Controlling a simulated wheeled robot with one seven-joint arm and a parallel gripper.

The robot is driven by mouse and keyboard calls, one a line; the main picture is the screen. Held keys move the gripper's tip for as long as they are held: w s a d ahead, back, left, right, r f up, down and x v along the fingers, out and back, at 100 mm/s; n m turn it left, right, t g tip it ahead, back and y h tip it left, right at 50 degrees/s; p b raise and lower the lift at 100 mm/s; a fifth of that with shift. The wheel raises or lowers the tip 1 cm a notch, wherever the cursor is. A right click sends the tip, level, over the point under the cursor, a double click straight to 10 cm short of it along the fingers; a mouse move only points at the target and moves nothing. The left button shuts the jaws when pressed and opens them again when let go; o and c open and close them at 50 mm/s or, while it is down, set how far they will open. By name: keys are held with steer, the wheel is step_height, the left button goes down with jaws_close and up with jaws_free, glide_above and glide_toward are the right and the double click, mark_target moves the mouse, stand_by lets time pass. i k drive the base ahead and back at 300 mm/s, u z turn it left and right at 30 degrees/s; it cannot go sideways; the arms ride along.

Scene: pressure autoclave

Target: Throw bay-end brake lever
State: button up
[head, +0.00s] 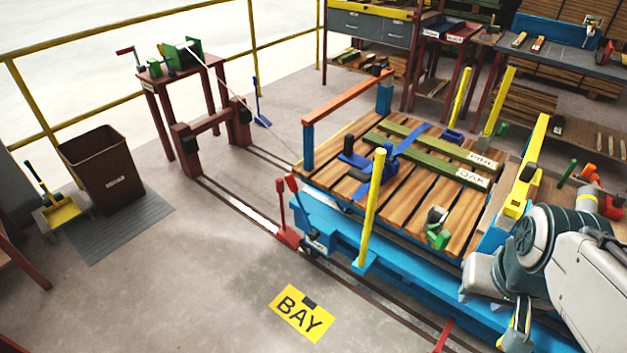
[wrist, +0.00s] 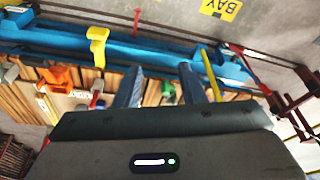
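In the wrist view, red parts likely of this lever (wrist: 262,84) show at the right, beyond the yellow post. My gripper (wrist: 160,88) is open and empty, with its two blue fingers apart over the cart's plank deck. It touches no lever. In the head view, my arm is at the lower right and the fingers are not clear.
A yellow post (head: 372,205) rises between the lever and my arm. The cart's deck (head: 405,205) carries green boards and a blue clamp. Another red bar (head: 443,335) shows at the lower edge.

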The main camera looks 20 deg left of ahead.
mark_target(314, 234)
steer(key=u, duration=0.55)
steer(key=k, duration=0.65)
steer(key=u, duration=1.25)
steer(key=i, duration=1.8)
steer(key=z, duration=1.25)
steer(key=i, duration=0.55)
steer(key=z, duration=0.55)
